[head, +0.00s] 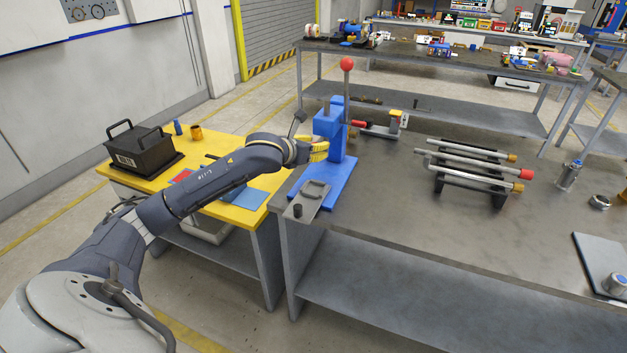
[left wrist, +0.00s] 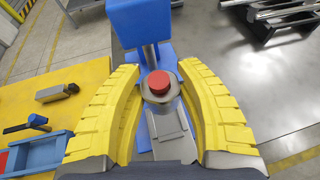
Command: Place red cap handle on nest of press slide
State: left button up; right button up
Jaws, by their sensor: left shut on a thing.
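My left gripper (head: 318,150) is at the blue press (head: 327,125), in front of its column. In the left wrist view its yellow fingers (left wrist: 160,88) are shut on the red cap handle (left wrist: 160,84), a short grey cylinder with a round red top facing the camera. In the head view the handle is hidden by the gripper and arm. The grey press slide (head: 310,198) lies at the front of the blue base, with a squarish nest in it. It also shows below the handle in the left wrist view (left wrist: 172,148). The gap between handle and nest cannot be told. My right gripper is not in view.
The press lever has a red ball (head: 346,64). A rack of silver rods (head: 470,165) stands to the right on the grey bench (head: 400,215). A black box (head: 142,147) and blue and red trays sit on the yellow table (head: 225,143). The bench's front middle is clear.

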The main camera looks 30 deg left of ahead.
pick_arm(q)
notch_tip(320, 180, down, 12)
dwell(0.6)
jog(key=shift+f, duration=0.1)
jog(key=o, duration=1.3)
jog(key=v, duration=1.2)
jog(key=shift+s, duration=0.1)
